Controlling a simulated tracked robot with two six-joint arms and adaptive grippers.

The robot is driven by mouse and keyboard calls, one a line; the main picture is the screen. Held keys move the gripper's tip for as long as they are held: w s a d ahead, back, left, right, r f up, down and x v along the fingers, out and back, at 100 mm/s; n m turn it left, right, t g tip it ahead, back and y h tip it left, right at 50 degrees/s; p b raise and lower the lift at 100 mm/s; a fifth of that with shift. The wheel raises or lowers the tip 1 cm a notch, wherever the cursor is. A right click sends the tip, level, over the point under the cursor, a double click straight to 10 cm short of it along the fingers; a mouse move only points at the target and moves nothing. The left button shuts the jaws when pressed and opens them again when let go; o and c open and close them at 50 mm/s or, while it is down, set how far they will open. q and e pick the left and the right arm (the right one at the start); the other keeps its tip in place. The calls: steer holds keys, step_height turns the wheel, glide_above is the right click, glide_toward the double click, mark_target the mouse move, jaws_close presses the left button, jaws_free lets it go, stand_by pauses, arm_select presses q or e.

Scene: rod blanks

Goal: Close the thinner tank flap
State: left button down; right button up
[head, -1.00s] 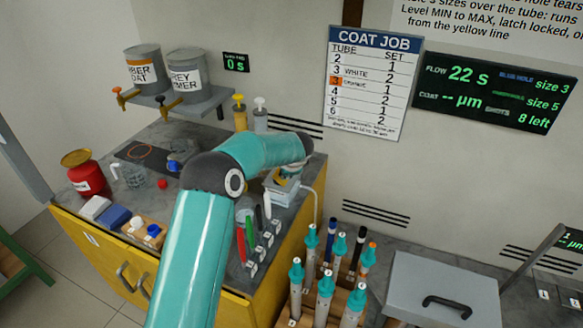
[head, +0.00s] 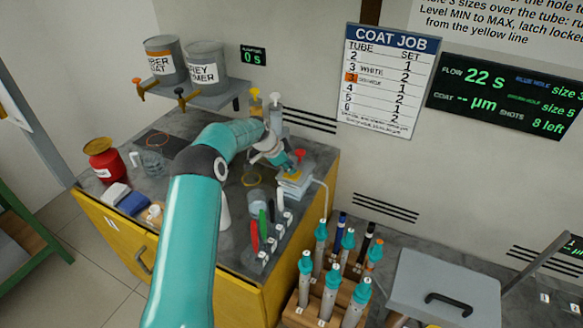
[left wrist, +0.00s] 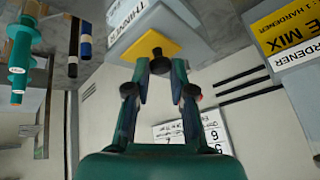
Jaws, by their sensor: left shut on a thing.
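The thinner tank (head: 290,191) is a pale box on the grey bench top, labelled THINNER in the left wrist view (left wrist: 128,22). Its yellow flap (head: 291,174) is at the top of the tank; the wrist view shows it as a yellow plate (left wrist: 140,47) with a dark round knob (left wrist: 160,66). My left gripper (head: 286,160) is at the flap, its fingers (left wrist: 160,74) shut on the dark knob. The flap's exact angle is hard to tell. My right gripper is not in view.
Pumps (head: 275,115) stand behind the gripper. A glass jar (head: 257,202) and several coloured pens (head: 262,228) are in front of the tank. A rack of teal-capped tubes (head: 330,285) is at lower right. A red can (head: 103,160) stands at far left.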

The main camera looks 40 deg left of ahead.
arm_select(q)
steer(key=shift+s+a+f, duration=0.1)
steer(key=shift+a+f, duration=0.05)
steer(key=c, duration=1.3)
jaws_free()
steer(key=shift+a+f, duration=0.1)
steer(key=shift+r, duration=0.25)
steer(key=v, duration=1.1)
steer(key=shift+s+a+r, duration=0.1)
steer(key=shift+s, duration=0.05)
